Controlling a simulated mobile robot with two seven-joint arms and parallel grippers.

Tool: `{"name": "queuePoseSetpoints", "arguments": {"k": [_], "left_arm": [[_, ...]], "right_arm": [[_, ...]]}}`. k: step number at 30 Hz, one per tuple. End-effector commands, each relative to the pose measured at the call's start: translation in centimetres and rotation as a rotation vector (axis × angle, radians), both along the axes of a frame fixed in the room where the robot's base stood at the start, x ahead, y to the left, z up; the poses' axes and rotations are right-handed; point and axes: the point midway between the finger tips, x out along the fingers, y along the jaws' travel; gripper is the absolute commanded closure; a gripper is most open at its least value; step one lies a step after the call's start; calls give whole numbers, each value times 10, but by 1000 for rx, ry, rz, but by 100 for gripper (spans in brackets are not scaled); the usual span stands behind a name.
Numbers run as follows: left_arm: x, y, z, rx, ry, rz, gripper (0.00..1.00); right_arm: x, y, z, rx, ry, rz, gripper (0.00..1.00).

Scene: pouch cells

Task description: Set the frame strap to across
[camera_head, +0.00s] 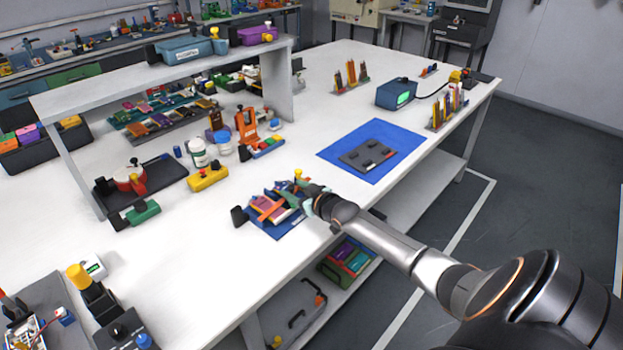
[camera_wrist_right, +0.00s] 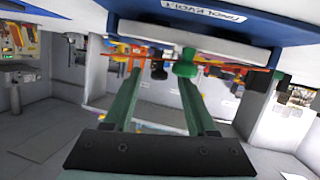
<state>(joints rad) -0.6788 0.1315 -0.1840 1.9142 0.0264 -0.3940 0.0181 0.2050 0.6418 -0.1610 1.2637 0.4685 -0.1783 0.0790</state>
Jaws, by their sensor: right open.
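The frame (camera_head: 262,222), a blue plate with coloured parts on it, sits near the table's front edge. An orange strap (camera_head: 270,209) shows on it, and in the right wrist view an orange-red bar (camera_wrist_right: 232,67) runs sideways close to the fingertips. My right gripper (camera_head: 306,197) is at the right side of the frame. Its green fingers (camera_wrist_right: 158,75) are apart in the right wrist view, with a green knob (camera_wrist_right: 186,66) near one tip. I cannot tell whether they touch the bar. My left gripper is not in view.
A blue mat (camera_head: 335,152) with a dark grey plate (camera_head: 369,158) lies beyond my right gripper. A yellow block (camera_head: 208,178) and white jars (camera_head: 198,152) stand behind the frame. A raised shelf (camera_head: 90,88) spans the left.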

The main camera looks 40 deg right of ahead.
Motion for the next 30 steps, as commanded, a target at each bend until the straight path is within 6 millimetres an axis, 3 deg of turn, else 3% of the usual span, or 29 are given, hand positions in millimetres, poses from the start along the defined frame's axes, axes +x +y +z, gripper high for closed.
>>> {"name": "queuePoseSetpoints", "arguments": {"k": [16,21,30], "left_arm": [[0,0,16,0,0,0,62],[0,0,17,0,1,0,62],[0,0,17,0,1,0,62]], "right_arm": [[-81,8,26,1,3,0,43],[-94,9,30,0,2,0,43],[-97,9,32,0,0,0,43]]}}
